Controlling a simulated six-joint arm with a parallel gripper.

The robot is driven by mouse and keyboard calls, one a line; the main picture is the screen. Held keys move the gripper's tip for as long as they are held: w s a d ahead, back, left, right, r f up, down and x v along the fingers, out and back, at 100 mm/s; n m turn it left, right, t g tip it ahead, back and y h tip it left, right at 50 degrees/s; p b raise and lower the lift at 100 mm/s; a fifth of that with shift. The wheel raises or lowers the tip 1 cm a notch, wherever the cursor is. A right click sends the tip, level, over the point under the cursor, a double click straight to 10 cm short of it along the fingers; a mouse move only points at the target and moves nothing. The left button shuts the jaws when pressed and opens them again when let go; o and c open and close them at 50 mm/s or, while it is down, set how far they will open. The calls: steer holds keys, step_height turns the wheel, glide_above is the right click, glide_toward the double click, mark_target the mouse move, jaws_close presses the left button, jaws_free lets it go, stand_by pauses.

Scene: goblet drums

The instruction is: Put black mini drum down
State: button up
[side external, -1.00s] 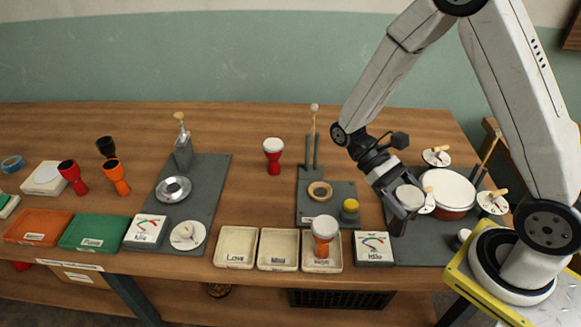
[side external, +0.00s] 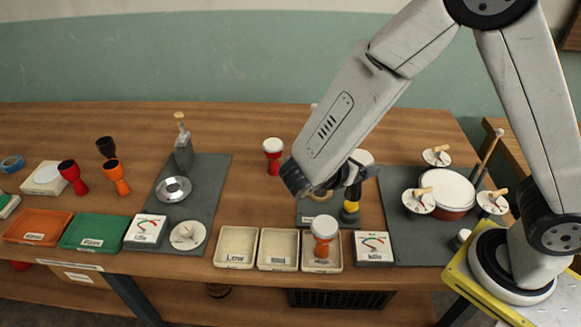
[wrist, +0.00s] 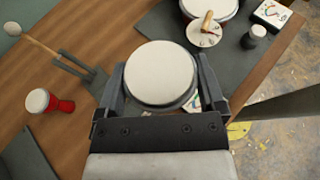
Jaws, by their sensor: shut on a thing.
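My gripper (wrist: 161,88) is shut on a mini drum with a round white head (wrist: 160,72). The head faces the wrist camera, with a finger on each side. In the side external view the white head (side external: 364,157) shows behind my wrist, with a dark body below it. The drum is above or near the small grey middle mat (side external: 310,212); the arm hides much of it, and I cannot tell whether its foot touches anything. A yellow-topped piece (side external: 349,207) shows just below it.
Three cream trays line the front edge: Low (side external: 236,247), a middle one (side external: 278,249) and the right one (side external: 336,262) holding an orange drum (side external: 322,250). A red drum (side external: 273,163) stands behind. A large drum (side external: 450,200) and dials occupy the right mat (side external: 395,220). Table between left and middle mats is mostly clear.

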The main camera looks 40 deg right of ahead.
steer(key=w+a+r+n+t+y, duration=0.2)
steer(key=w+a+n+t+y, duration=0.2)
steer(key=a+n+t, duration=0.3)
steer(key=w+a+r+n+t+y, duration=0.25)
steer(key=a+n+t, duration=0.25)
steer(key=a, duration=0.3)
step_height(320, 180, down, 9)
steer(key=shift+w+a+r, duration=0.2)
steer(key=shift+w+a, duration=0.05)
steer(key=shift+w, duration=0.05)
steer(key=shift+f+y, duration=0.1)
steer(key=shift+y, duration=0.15)
steer(key=shift+f, duration=2.8)
steer(key=shift+f, duration=0.1)
steer(key=shift+f, duration=1.95)
steer(key=shift+f, duration=0.1)
